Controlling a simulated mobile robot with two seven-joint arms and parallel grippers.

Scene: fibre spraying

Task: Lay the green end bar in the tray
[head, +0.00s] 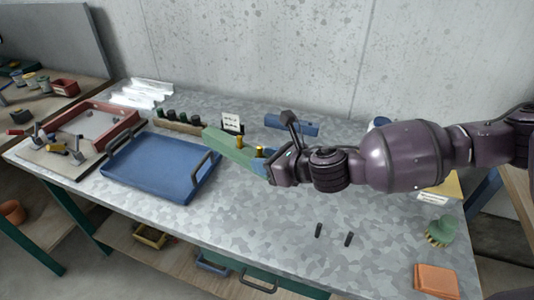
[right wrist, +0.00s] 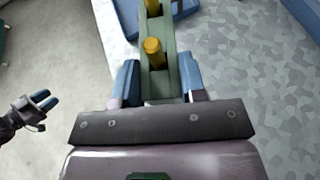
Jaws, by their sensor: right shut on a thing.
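The green end bar (head: 228,148) is a long bar with yellow pegs standing on it. My right gripper (head: 266,160) is shut on its near end and holds it above the bench, slanting up to the left. In the right wrist view the bar (right wrist: 158,82) runs away between the blue fingers of my right gripper (right wrist: 160,85). The blue tray (head: 158,166) lies flat on the bench, left of the bar, and looks empty. The bar's far end is close to the tray's right handle. My left gripper (right wrist: 42,103) shows small in the right wrist view, fingers apart and empty.
A red-framed tray (head: 100,122) and a board with tools lie left of the blue tray. A rack of dark bottles (head: 180,120) stands behind it. Two black pegs (head: 333,234), an orange block (head: 436,280) and a green brush (head: 440,230) are at the right.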

